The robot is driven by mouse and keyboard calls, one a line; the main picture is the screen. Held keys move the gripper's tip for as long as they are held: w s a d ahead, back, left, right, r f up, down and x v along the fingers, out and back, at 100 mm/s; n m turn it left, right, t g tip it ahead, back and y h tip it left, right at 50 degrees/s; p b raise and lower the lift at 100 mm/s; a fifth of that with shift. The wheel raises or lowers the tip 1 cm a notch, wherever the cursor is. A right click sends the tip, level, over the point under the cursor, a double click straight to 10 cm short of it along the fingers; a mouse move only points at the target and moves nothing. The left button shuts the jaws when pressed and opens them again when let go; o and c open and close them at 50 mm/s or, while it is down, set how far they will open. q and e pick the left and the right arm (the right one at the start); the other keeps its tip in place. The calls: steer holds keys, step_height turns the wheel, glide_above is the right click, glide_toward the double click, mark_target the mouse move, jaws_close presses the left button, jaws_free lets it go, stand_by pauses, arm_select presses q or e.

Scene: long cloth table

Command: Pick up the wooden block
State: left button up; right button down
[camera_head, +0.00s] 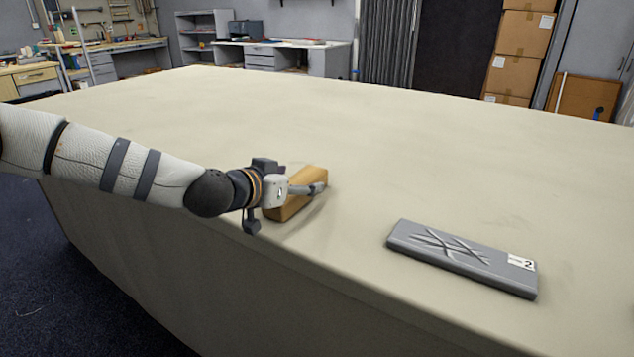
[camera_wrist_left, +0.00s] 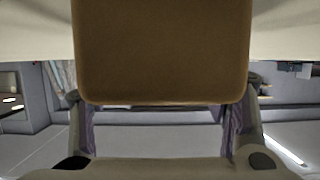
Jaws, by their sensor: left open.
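The wooden block (camera_head: 289,209) lies on the long cloth table (camera_head: 450,160), near its front edge. My left gripper (camera_head: 312,189) reaches in from the left, low over the table and at the block, partly hiding it. In the left wrist view the block (camera_wrist_left: 160,50) fills the upper middle. The gripper's two fingers (camera_wrist_left: 163,97) show on either side of the block's lower edge, spread apart. I cannot tell whether either finger touches it. My right gripper is not in view.
A flat grey slab (camera_head: 462,257) with a crossed-line relief and a label marked 2 lies to the right of the block. The table between them and behind is clear. Workbenches and cardboard boxes (camera_head: 518,60) stand beyond the table.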

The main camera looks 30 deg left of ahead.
arm_select(q)
steer(key=shift+w+f, duration=0.7)
steer(key=shift+s+r, duration=0.45)
steer(key=shift+s, duration=0.1)
steer(key=shift+c, duration=1.3)
steer(key=c, duration=1.2)
steer(key=shift+r, duration=0.15)
